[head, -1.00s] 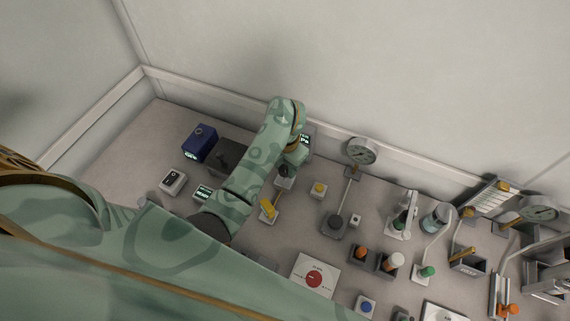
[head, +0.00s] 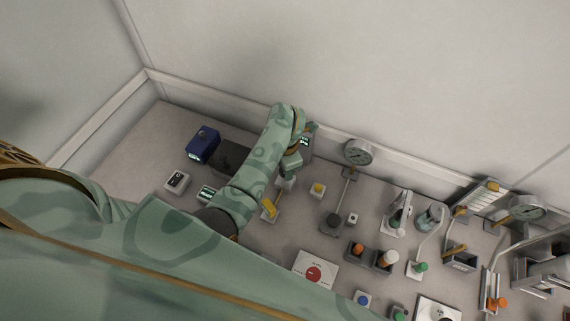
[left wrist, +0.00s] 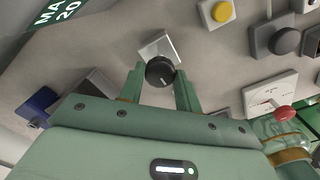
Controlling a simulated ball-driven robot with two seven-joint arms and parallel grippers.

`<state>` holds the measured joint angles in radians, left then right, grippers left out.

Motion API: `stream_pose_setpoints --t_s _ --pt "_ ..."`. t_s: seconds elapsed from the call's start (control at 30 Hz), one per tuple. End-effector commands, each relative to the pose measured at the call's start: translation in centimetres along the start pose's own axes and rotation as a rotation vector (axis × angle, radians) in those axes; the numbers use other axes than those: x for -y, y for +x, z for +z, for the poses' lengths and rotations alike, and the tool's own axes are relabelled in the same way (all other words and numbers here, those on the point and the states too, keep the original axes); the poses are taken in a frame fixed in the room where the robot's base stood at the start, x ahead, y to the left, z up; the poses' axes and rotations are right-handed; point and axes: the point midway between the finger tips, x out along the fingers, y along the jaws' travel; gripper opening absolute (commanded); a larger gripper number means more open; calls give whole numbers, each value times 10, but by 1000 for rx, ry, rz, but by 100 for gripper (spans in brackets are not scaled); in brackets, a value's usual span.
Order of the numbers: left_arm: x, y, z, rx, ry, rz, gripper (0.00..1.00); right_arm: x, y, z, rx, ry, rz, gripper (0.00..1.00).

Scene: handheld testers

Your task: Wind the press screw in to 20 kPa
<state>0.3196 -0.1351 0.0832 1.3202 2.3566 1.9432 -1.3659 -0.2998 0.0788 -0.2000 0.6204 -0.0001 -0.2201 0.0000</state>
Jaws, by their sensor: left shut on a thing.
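A black round knob (left wrist: 160,72) on a small pale base stands upright between the two fingers of my left gripper (left wrist: 160,80), which is shut on it. In the head view my left gripper (head: 290,165) reaches down over this pale base (head: 284,186) and hides most of the knob. A dark panel with lit green text (head: 305,142) stands just behind the gripper. My right gripper is not in view.
A round gauge on a stem (head: 358,152) is to the right. A blue box (head: 203,145) is at the left. More switches and fixtures crowd the right.

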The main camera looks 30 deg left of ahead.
Motion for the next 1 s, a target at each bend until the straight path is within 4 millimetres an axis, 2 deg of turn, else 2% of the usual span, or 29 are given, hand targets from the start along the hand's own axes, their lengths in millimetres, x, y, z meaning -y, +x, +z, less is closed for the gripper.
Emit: stream_pose_setpoints --t_s 0.57,0.6,0.67,1.0 --pt "0 -1 1 3 42 0 10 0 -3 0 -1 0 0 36" --pt "0 -1 1 3 42 0 42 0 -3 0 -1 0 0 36" --pt "0 -1 1 2 42 0 56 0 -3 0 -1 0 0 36" --pt "0 -5 0 2 41 1 56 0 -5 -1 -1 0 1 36"
